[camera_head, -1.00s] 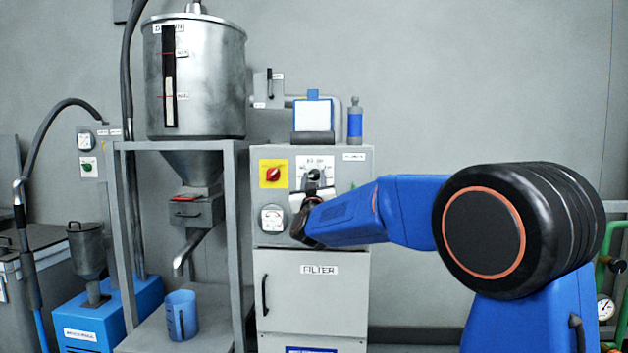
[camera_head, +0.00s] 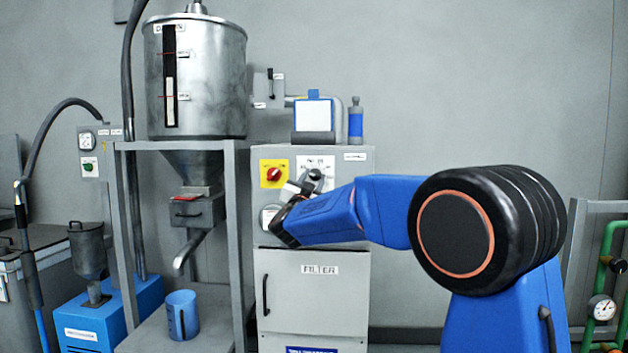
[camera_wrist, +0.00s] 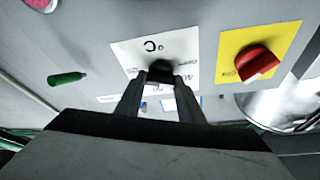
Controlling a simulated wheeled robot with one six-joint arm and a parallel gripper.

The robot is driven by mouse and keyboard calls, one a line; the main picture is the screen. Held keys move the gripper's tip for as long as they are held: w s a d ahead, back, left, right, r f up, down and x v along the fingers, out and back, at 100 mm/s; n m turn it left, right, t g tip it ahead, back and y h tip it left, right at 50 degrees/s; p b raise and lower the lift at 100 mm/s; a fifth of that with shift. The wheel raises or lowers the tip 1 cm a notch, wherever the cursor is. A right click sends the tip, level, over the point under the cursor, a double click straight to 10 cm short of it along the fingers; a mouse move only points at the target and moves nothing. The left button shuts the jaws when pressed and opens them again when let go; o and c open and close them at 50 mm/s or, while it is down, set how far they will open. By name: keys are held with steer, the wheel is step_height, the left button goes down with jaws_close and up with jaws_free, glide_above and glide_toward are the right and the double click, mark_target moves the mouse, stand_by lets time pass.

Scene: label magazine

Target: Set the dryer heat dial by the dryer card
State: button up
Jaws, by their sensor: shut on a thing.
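The dryer heat dial is a dark knob (camera_wrist: 160,72) on a white plate (camera_wrist: 125,50) marked °C in the wrist view. My gripper (camera_wrist: 160,78) is shut on this knob, one finger on each side. In the head view my gripper (camera_head: 312,182) is at the same white scale plate (camera_head: 318,163) on the grey dryer cabinet, and partly hides the dial. The pointer setting cannot be read. A white card (camera_head: 313,116) in a blue clip stands on top of the cabinet; its writing cannot be read.
A red switch on a yellow plate (camera_head: 273,173) sits left of the dial. A round gauge (camera_head: 268,216) is below it, partly covered by my arm. A blue bottle (camera_head: 355,120) stands beside the card. The FILTER door (camera_head: 320,292) is below.

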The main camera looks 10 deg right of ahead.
steer(key=shift+m+g+h, duration=0.4)
steer(key=shift+m, duration=0.9)
steer(key=o, duration=1.1)
steer(key=shift+c, duration=0.2)
steer(key=v, duration=1.7)
steer(key=shift+a, duration=0.25)
steer(key=shift+s, duration=0.1)
